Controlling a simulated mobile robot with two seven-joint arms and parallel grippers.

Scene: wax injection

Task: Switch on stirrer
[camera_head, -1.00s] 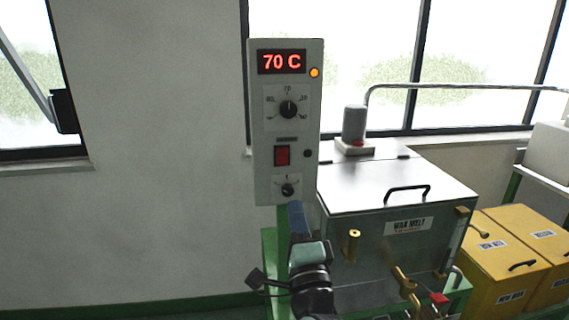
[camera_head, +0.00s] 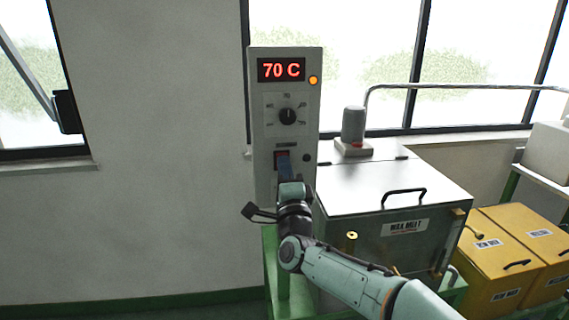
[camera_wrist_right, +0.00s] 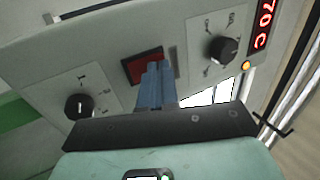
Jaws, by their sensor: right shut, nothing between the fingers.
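The grey control box (camera_head: 262,130) stands upright against the wall in the head view, with a red 70 C display (camera_head: 281,69) and a lit orange lamp (camera_head: 313,80). My right gripper (camera_head: 284,158) is shut and empty, its blue fingertips over the red rocker switch (camera_head: 281,154), hiding its lower part. In the right wrist view the fingertips (camera_wrist_right: 156,70) overlap the red switch (camera_wrist_right: 140,67); I cannot tell whether they touch it. A knob (camera_wrist_right: 78,106) and another knob (camera_wrist_right: 221,49) flank it. The stirrer motor (camera_head: 353,126) stands on the tank lid. My left gripper is out of view.
The wax melt tank (camera_head: 405,237) with a black lid handle (camera_head: 403,195) stands right of the box. Yellow bins (camera_head: 490,247) stand further right. A metal pipe (camera_head: 460,86) runs above. The wall left of the box is clear.

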